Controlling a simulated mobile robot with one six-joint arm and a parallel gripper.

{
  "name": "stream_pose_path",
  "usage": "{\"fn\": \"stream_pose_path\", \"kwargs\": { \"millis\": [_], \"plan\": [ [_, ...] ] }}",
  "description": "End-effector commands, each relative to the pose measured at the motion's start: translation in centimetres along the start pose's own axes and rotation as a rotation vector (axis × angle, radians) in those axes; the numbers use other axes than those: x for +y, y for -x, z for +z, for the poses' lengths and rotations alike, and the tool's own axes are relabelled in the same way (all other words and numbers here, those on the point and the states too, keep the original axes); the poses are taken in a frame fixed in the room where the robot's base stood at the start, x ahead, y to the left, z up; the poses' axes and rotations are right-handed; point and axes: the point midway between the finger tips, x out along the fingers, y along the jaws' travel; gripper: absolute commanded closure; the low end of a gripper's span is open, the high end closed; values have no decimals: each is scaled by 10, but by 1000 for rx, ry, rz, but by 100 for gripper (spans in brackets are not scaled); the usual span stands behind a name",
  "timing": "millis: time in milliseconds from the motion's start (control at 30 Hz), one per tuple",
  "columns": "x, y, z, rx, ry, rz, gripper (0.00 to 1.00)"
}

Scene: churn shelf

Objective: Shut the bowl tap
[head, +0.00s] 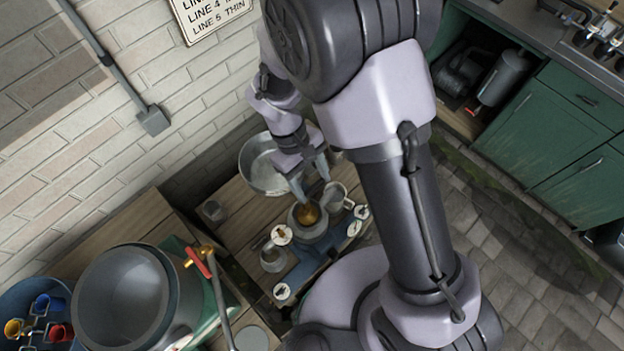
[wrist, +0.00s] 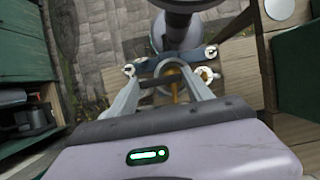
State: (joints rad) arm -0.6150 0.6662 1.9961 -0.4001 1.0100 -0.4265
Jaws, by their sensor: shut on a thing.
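My gripper (head: 309,199) points down over the low wooden shelf, its fingers closed around a brass-coloured piece (head: 309,216). The piece sits at the top of a round grey metal body (head: 305,232). In the wrist view the fingers (wrist: 172,87) converge on this brass piece (wrist: 174,92); the exact contact is hard to see. I cannot tell for sure that it is the bowl tap. A wide grey metal bowl (head: 257,177) stands just behind and left of the gripper. A brass tap with a red lever (head: 198,262) shows beside the large grey vat (head: 125,295), apart from the gripper.
A metal mug (head: 335,197) stands close right of the gripper, and a glass jar (head: 272,258) at the front left. A brick wall rises behind. Green cabinets (head: 550,135) stand right, beyond open paved floor.

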Motion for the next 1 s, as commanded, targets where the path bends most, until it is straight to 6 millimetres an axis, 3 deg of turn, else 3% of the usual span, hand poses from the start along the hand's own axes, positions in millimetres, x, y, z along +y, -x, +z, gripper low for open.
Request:
{"fn": "stream_pose_path", "kwargs": {
  "millis": [33,67,133,167,433,567,1000],
  "plan": [
    [0,0,0,2,2,1,81],
    [0,0,-1,2,2,1,35],
    [0,0,0,2,1,0,21],
    [0,0,0,2,1,0,19],
    [0,0,0,1,0,0,19],
    [0,13,0,3,0,1,19],
    [0,130,0,5,0,1,19]
  ]
}}
